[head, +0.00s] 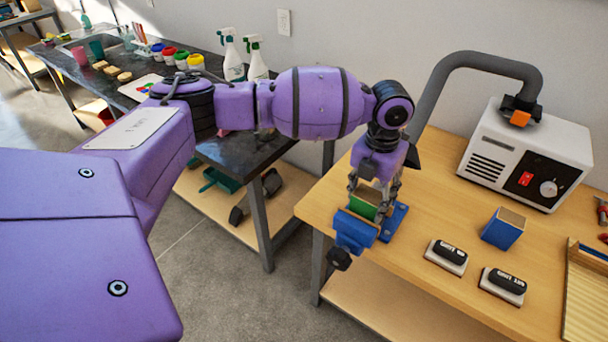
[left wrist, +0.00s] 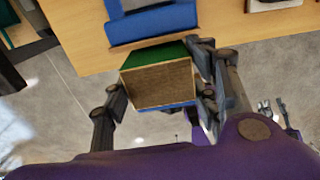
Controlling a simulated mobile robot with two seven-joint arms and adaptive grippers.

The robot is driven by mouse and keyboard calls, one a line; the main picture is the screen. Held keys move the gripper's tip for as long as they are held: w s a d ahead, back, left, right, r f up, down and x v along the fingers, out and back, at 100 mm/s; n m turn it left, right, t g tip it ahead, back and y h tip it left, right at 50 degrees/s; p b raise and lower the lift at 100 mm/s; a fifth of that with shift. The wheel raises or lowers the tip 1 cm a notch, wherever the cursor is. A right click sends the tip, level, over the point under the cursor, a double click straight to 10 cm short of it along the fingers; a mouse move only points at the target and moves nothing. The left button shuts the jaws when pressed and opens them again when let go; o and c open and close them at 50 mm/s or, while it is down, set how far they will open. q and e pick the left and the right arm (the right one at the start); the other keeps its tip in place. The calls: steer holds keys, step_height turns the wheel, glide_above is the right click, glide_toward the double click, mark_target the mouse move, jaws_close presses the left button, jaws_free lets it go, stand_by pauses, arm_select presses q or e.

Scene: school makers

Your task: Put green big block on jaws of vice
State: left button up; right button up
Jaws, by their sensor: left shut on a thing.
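My left gripper (head: 374,192) points down at the near left corner of the wooden table and is shut on the green big block (head: 364,208). In the left wrist view, the block (left wrist: 158,82) shows a green side and a bare wood face between the two fingers (left wrist: 162,90). The blue vice (head: 352,232) is fixed at the table edge, with its dark handle knob hanging out over the floor. The block is right at the vice jaws in the head view; whether it rests on them is hidden. The vice also shows in the left wrist view (left wrist: 152,25). My right gripper is out of view.
A dark bench (head: 245,155) with spray bottles (head: 231,58) stands behind my left arm.

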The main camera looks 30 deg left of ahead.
arm_select(q)
steer(key=shift+w+f, duration=0.1)
steer(key=shift+f, duration=0.1)
steer(key=shift+f, duration=0.15)
steer(key=o, duration=1.3)
step_height(320, 180, up, 12)
steer(key=shift+r, duration=0.2)
